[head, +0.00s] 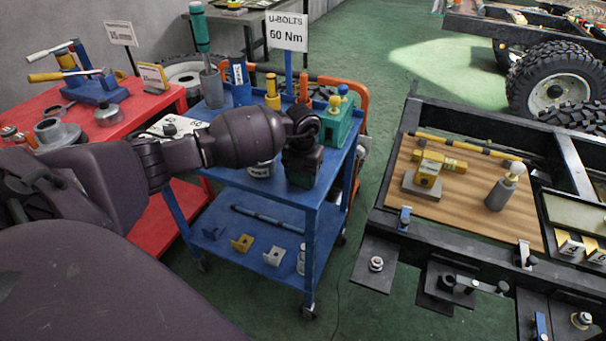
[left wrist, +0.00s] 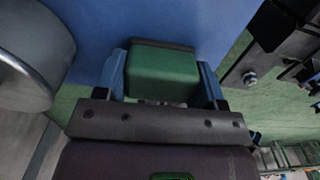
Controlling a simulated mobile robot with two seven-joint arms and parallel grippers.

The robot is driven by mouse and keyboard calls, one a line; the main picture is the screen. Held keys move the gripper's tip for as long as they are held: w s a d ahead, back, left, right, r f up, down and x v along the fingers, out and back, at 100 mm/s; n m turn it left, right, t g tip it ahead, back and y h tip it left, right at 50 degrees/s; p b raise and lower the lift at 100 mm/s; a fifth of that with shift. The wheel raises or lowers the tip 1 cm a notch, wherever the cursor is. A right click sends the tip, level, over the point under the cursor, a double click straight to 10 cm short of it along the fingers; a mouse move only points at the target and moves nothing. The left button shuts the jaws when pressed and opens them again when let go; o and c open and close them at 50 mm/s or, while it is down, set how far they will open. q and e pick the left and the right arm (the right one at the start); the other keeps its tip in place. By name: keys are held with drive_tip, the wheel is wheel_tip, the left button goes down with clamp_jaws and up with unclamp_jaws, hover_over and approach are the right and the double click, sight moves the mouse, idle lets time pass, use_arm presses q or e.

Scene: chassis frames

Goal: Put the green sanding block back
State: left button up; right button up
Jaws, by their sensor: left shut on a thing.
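My left gripper (head: 303,172) is over the front right corner of the blue cart's top (head: 225,170) in the head view. In the left wrist view, its two blue fingers (left wrist: 161,82) are shut on the green sanding block (left wrist: 163,72), one on each side. The block has a dark grey layer along its far edge. Behind it is the blue cart top; I cannot tell whether the block touches it. In the head view the block is hidden by the gripper. My right gripper is not in view.
A grey can (left wrist: 35,50) is close at left in the wrist view. The chassis frame with a wooden board (head: 460,205) stands right, across a floor gap.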

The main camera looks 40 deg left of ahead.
use_arm(q)
drive_tip(key=shift+f, duration=0.1)
drive_tip(key=o, duration=0.9)
